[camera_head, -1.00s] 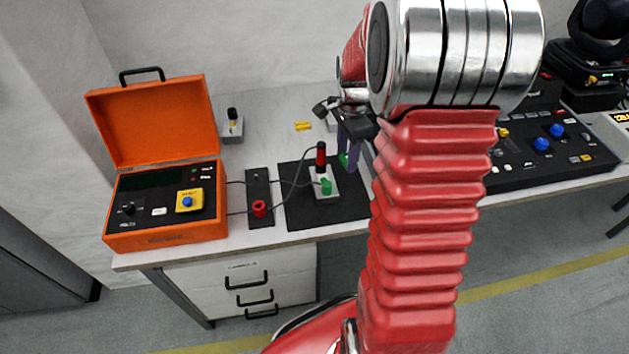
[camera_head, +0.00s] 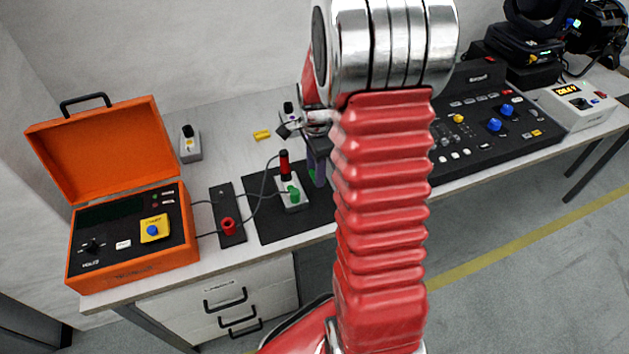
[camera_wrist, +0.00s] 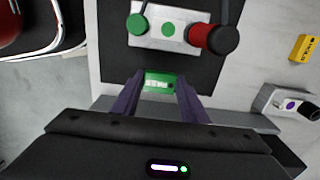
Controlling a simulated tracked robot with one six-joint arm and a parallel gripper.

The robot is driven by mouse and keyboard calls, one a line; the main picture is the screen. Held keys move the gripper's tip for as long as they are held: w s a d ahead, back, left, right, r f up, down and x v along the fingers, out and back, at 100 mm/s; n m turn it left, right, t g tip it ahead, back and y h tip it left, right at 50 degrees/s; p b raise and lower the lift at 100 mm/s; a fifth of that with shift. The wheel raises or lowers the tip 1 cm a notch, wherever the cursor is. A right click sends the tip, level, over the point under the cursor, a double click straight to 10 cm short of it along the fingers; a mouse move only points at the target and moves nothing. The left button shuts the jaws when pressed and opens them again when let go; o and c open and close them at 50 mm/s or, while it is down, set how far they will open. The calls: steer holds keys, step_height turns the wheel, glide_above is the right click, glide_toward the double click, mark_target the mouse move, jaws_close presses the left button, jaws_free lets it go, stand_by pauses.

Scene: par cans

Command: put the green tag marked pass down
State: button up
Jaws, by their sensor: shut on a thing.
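The green tag (camera_wrist: 160,82) sits between the two purple fingers of my gripper (camera_wrist: 158,90) in the wrist view, with pale print on its face too small to read. My gripper is shut on it, over the near part of the black mat (camera_wrist: 118,68). In the head view my gripper (camera_head: 318,163) is just right of the white block with the red and green plugs, and only a green sliver of the tag (camera_head: 312,175) shows. I cannot tell whether the tag touches the mat.
The white block (camera_head: 294,207) carries a red-black plug (camera_head: 284,163) and a green plug (camera_head: 294,192). Left stand a black strip (camera_head: 226,205) and an orange case (camera_head: 130,262), linked by cables. A yellow tag (camera_head: 261,134) lies behind. A black console (camera_head: 500,130) is right.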

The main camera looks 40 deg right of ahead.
mark_target(316, 189)
steer(key=shift+f, duration=0.4)
steer(key=shift+f, duration=1.9)
steer(key=shift+f, duration=0.1)
steer(key=o, duration=1.1)
step_height(316, 189, up, 12)
steer(key=shift+r, duration=0.15)
